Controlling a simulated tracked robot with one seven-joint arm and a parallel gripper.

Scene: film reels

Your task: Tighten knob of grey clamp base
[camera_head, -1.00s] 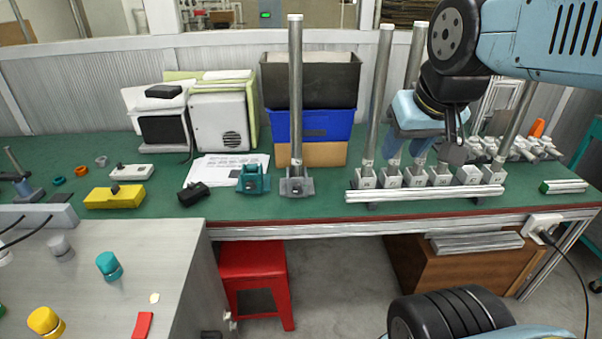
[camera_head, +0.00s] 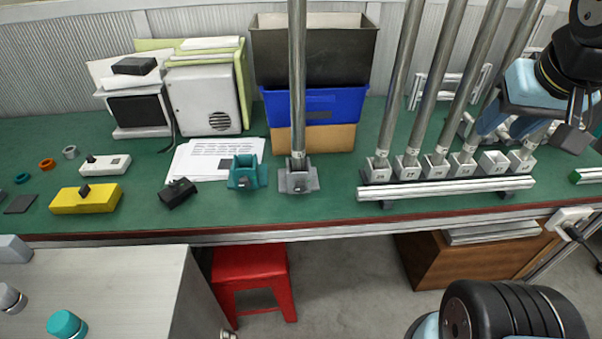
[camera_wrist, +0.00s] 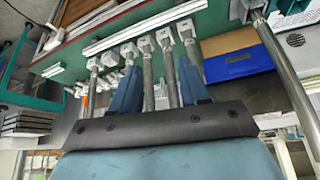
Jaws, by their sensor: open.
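The grey clamp base (camera_head: 298,183) stands on the green bench in the head view, with a tall metal pole (camera_head: 297,80) upright in it. I cannot make out its knob clearly. In the wrist view, which looks upside down, the pole (camera_wrist: 287,85) runs along the right side. My gripper (camera_head: 500,130) is at the right of the head view, well to the right of the grey base and in front of the row of poles. Its two blue fingers are apart and empty in the wrist view (camera_wrist: 158,72).
A teal clamp (camera_head: 246,175) sits just left of the grey base. A black block (camera_head: 178,193) and yellow box (camera_head: 85,199) lie farther left. Stacked bins (camera_head: 312,60) stand behind. Several poles in small sockets stand behind a metal rail (camera_head: 445,190) on the right.

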